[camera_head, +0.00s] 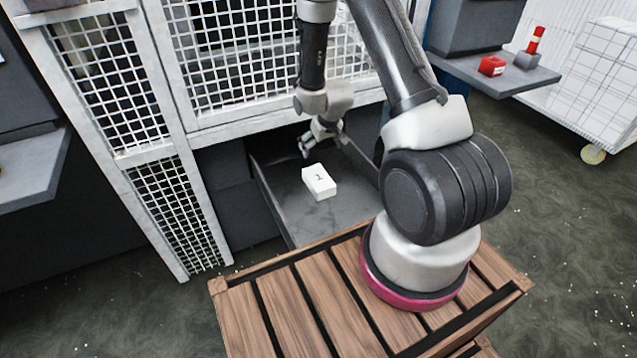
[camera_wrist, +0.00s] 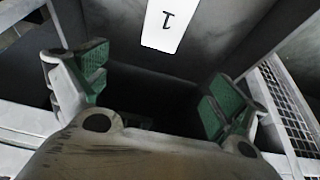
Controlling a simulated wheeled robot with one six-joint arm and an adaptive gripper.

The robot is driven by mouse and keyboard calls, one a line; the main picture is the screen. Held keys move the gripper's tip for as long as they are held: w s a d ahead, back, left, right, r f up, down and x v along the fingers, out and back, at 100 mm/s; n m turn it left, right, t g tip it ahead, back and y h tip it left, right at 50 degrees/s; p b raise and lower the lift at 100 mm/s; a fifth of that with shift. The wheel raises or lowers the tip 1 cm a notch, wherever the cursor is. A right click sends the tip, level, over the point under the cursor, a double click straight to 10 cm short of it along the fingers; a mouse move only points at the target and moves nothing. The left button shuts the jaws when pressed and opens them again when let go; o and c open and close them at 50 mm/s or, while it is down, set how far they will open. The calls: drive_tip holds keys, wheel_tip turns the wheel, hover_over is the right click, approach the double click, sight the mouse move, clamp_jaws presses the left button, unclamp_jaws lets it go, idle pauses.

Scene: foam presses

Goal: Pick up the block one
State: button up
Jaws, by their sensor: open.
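Block one is a white block (camera_head: 319,182) with a black "1" on its top. It lies on the grey chute (camera_head: 335,222) in front of the fenced press. In the wrist view the block (camera_wrist: 166,24) is at the top middle, cut off by the frame edge. My gripper (camera_head: 308,147) is just behind the block in the head view, apart from it. In the wrist view its two green-padded fingers (camera_wrist: 152,92) are spread wide with nothing between them.
White mesh fencing (camera_head: 260,62) rises behind the chute, with raised side walls along the chute. At the right a grey shelf (camera_head: 500,78) holds a red block (camera_head: 492,66) and a red and white beacon (camera_head: 535,40). A white cart (camera_head: 590,85) stands beyond.

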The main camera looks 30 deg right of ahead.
hover_over(319, 177)
drive_tip(key=s, duration=0.3)
drive_tip(key=f, duration=0.9)
drive_tip(key=shift+w+a+f, duration=0.2)
drive_tip(key=shift+f, duration=0.05)
drive_tip(key=x, duration=0.7)
drive_tip(key=shift+d+f, duration=0.1)
drive_tip(key=shift+f, duration=0.05)
drive_tip(key=c, duration=1)
